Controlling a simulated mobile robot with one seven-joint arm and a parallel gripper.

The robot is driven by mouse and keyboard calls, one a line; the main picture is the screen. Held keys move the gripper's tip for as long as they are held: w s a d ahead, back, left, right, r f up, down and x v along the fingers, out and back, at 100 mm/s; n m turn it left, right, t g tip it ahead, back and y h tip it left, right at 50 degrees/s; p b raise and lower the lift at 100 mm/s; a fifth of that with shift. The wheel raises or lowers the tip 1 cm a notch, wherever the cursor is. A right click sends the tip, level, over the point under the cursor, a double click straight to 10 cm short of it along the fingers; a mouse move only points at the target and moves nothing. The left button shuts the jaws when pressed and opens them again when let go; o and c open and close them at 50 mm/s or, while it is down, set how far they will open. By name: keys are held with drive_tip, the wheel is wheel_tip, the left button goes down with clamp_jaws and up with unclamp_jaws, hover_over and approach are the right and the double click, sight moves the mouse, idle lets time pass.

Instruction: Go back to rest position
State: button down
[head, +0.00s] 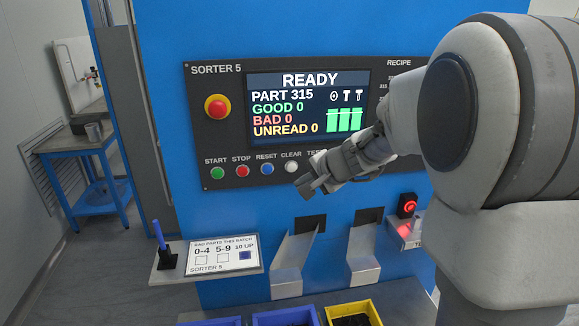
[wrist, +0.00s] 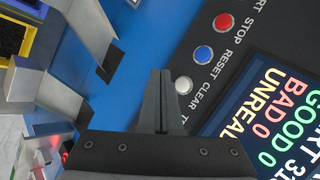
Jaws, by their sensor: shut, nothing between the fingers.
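My gripper (head: 308,186) is in front of the sorter's control panel (head: 215,140), just below and right of the white CLEAR button (head: 291,167). In the wrist view my gripper (wrist: 158,72) has its fingers together, with nothing between them. The CLEAR button (wrist: 183,85) shows just beyond the fingertips; I cannot tell whether they touch it. The screen (head: 300,105) reads READY, PART 315, with GOOD, BAD and UNREAD all at 0. My arm covers the right part of the panel.
Below the panel are two metal chutes (head: 290,262), with blue bins (head: 285,318) and a yellow bin (head: 374,306) in front. A small shelf at left holds a batch card (head: 222,256) with 10 UP marked, and a pen (head: 159,236) in a holder. A red emergency button (head: 217,107) protrudes.

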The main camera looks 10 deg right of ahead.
drive_tip(key=s+a+r+n+g, duration=0.1)
drive_tip(key=s+a+r+n, duration=0.3)
drive_tip(key=s, duration=0.4)
drive_tip(key=s+d+n+g+h, duration=0.1)
drive_tip(key=s+n+h, duration=0.1)
drive_tip(key=s, duration=0.9)
drive_tip(key=s+d+f+n+g+h, duration=0.1)
drive_tip(key=s+n, duration=0.4)
drive_tip(key=s, duration=0.7)
drive_tip(key=shift+s+d+f+h, duration=0.15)
drive_tip(key=shift+d+h, duration=0.25)
drive_tip(key=shift+d, duration=0.2)
